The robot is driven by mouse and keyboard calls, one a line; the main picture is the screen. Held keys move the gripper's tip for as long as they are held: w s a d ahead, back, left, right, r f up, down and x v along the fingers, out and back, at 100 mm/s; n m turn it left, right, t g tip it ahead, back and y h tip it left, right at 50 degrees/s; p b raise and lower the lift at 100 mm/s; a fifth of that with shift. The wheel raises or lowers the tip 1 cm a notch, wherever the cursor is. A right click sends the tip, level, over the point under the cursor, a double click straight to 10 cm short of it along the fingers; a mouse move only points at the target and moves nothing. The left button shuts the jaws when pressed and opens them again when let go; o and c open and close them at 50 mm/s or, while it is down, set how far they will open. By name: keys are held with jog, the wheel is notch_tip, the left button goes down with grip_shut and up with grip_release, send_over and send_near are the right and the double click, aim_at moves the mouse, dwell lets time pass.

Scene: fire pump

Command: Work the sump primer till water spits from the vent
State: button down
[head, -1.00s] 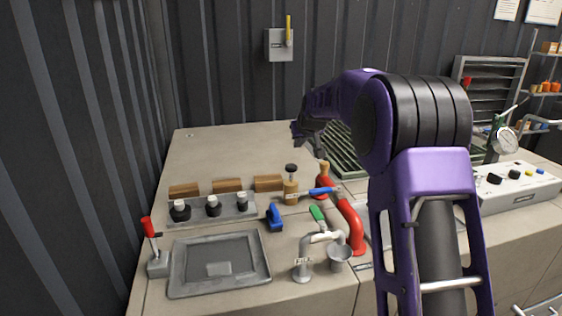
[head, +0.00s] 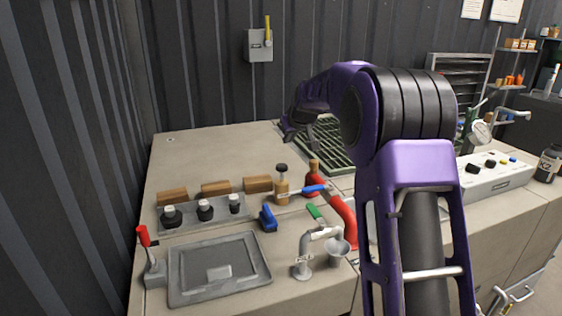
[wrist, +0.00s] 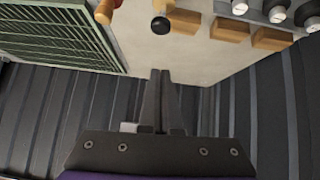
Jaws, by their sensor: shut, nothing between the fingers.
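A red-handled lever (head: 143,236) stands upright on a small grey base at the counter's front left, beside a flat grey tray (head: 220,268). To the right, a curved grey spout (head: 305,252) with a green handle (head: 314,212) bends over a small grey cup (head: 336,250). A red bent pipe (head: 343,215) with a blue handle (head: 315,190) stands behind it. No label tells which part is the primer or the vent; I see no water. My gripper (head: 287,132) is above the back of the counter, clear of these parts. In the wrist view its fingers (wrist: 160,75) are shut and empty.
A green grating (head: 330,148) lies behind. The counter's back left is bare.

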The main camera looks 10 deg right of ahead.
send_over(282, 170)
notch_tip(282, 170, down, 7)
notch_tip(282, 170, down, 3)
jog(key=shift+f, duration=0.55)
notch_tip(282, 170, down, 4)
jog(key=b, duration=0.2)
jog(key=shift+r+b, duration=0.25)
jog(key=shift+b, duration=0.05)
jog(key=shift+s, duration=0.1)
